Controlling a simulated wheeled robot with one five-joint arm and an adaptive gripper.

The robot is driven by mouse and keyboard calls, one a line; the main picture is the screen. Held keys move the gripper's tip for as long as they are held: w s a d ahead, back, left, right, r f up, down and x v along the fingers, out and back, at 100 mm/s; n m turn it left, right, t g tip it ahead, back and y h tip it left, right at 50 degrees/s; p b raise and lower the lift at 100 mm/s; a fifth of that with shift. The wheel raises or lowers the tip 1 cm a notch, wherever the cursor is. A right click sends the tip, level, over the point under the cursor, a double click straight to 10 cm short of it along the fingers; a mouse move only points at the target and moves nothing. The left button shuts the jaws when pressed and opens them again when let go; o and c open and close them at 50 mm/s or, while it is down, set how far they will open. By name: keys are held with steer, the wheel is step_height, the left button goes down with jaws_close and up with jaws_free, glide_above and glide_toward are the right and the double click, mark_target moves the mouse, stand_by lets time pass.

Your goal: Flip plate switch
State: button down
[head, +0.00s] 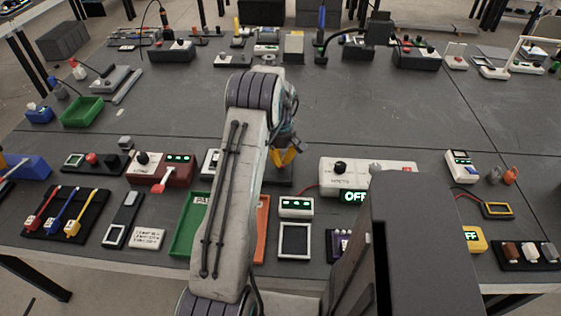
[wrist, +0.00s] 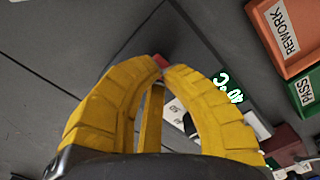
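My gripper (head: 285,157) hangs over the near-middle table, above a dark flat surface. In the wrist view its yellow fingers (wrist: 163,68) curve together and their tips meet or nearly meet. A small red piece (wrist: 161,61) shows just beyond the tips; I cannot tell whether they touch it. A pale device (wrist: 179,112) lies behind the right finger, beside a green "40 °C" display (wrist: 229,90). In the head view my arm covers most of a pale unit (head: 211,162). The plate switch itself is not clearly seen.
Left stands a red-and-white unit (head: 163,169) with a red lever. Right is a white box (head: 372,175) with a black knob and an "OFF" display. REWORK (wrist: 290,35) and PASS (wrist: 303,90) trays lie near. The middle table is clear.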

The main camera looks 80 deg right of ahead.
steer(key=shift+f+b, duration=0.45)
steer(key=shift+f, duration=0.2)
stand_by(0.3)
steer(key=shift+a, duration=0.1)
steer(key=shift+r+p, duration=2.25)
steer(key=shift+r, duration=1.3)
